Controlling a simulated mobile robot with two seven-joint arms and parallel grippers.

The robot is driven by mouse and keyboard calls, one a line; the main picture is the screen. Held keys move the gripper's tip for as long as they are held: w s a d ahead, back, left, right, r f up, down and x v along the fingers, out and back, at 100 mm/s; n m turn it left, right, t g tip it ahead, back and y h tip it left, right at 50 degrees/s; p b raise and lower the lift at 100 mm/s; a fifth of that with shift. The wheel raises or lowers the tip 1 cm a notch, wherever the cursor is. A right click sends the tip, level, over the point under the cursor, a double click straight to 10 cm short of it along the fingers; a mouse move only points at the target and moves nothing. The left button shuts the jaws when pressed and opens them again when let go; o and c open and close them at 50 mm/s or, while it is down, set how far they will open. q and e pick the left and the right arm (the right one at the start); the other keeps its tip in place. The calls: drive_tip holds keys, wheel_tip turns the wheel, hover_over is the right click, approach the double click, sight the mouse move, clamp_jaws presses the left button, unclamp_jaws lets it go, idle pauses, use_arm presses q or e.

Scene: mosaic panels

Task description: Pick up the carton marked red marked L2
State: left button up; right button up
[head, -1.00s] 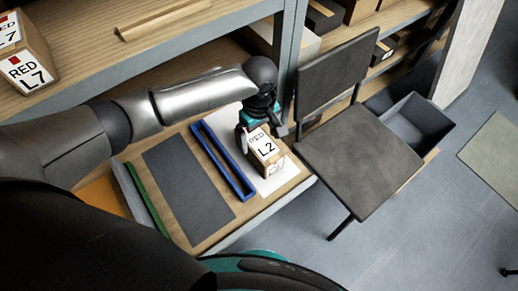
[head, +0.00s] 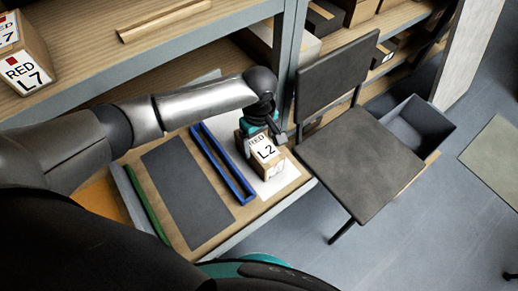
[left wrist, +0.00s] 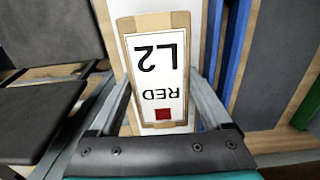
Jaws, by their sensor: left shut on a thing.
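The carton marked RED L2 (head: 266,152) is a brown box with a white label, at the right end of the lower wooden shelf, over a white sheet. In the left wrist view, the label of the carton (left wrist: 156,65) shows upside down with a red square. My left gripper (head: 262,128) is shut on this carton, with one finger along each side of it. I cannot tell whether the carton touches the sheet or is just above it. My right gripper is not in view.
A blue-edged tray (head: 222,163) lies close left of the carton, then a dark mat (head: 187,192). A dark chair (head: 358,165) stands close on the right. A carton marked RED L7 (head: 24,65) sits on the upper shelf. A grey shelf post (head: 290,70) rises behind.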

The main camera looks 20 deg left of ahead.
use_arm(q)
clamp_jaws()
drive_tip(key=shift+r, duration=0.1)
